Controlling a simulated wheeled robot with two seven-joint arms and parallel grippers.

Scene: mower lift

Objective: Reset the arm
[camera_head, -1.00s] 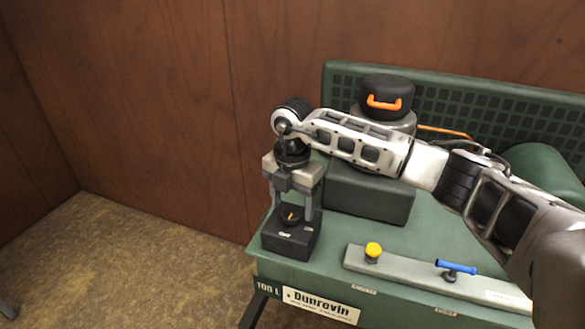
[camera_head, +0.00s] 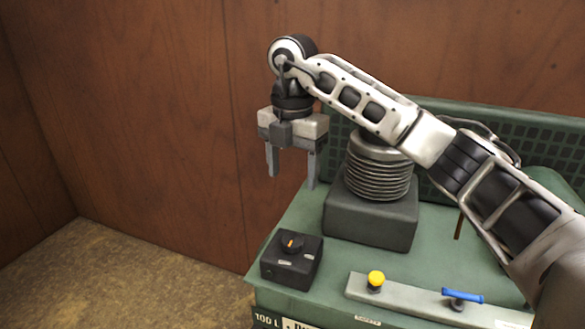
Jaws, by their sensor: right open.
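My right arm comes in from the right. Its gripper (camera_head: 291,176) points down, open and empty, in the air above and behind a black box with a knob (camera_head: 291,261). The knob has an orange mark and sits on the box's top. The fingertips are clear of the knob and box. The box stands at the left front corner of the green machine (camera_head: 420,258). My left gripper is not in view.
A ribbed grey cylinder on a dark block (camera_head: 371,218) stands behind the box, partly behind my arm. A pale strip at the front carries a yellow button (camera_head: 376,280) and a blue-handled valve (camera_head: 462,297). A wooden wall (camera_head: 130,120) stands behind.

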